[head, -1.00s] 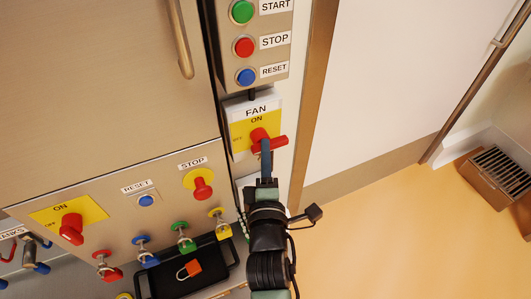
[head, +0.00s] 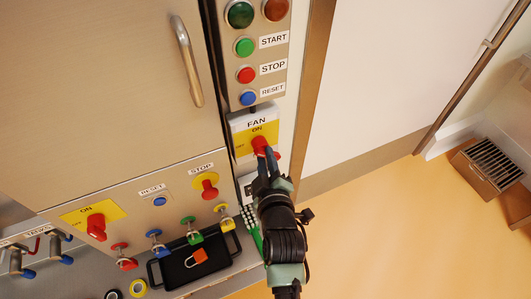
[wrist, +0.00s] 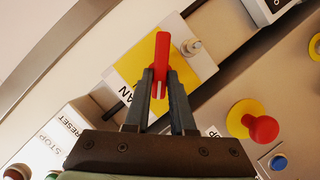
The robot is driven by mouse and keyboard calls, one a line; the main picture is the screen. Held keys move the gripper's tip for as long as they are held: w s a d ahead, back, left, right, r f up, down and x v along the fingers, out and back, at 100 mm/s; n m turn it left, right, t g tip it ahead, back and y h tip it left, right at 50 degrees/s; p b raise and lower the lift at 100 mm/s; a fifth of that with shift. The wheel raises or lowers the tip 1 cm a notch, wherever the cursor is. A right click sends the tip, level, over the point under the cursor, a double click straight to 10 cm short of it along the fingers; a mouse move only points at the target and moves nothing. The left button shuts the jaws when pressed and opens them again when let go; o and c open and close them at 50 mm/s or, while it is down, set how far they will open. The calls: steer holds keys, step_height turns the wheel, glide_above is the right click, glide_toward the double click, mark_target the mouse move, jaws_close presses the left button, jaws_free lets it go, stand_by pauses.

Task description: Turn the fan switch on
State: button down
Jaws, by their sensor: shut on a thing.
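The fan switch is a red handle (head: 259,144) on a yellow plate (head: 242,143) marked FAN and ON, with a smaller label at its left. In the wrist view the red handle (wrist: 162,52) stands aslant to the edges of the yellow plate (wrist: 131,67). My gripper (head: 268,155) reaches up to the switch from below in the head view. In the wrist view its two dark fingers (wrist: 160,82) are shut on the handle, one on each side. The fingers hide part of the handle and plate.
Above the switch is a panel with START (head: 245,47), STOP (head: 246,75) and RESET (head: 248,98) buttons. At lower left are another red ON switch (head: 96,225), a red STOP knob (head: 209,187) and a black tray (head: 172,272) with an orange padlock. Open floor (head: 380,215) lies at right.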

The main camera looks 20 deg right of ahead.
steer(key=m+y, duration=0.1)
steer(key=m, duration=0.1)
steer(key=m+y+b, duration=0.1)
steer(key=m, duration=0.1)
steer(key=m+y+b, duration=0.1)
steer(key=m+y, duration=0.1)
steer(key=shift+d+r+g, duration=0.1)
steer(key=shift+d+g, duration=0.25)
steer(key=shift+g, duration=0.05)
stand_by(0.6)
steer(key=c, duration=0.8)
jaws_free()
steer(key=shift+o, duration=0.2)
steer(key=b+v, duration=0.2)
steer(key=v, duration=1.1)
steer(key=shift+d, duration=0.15)
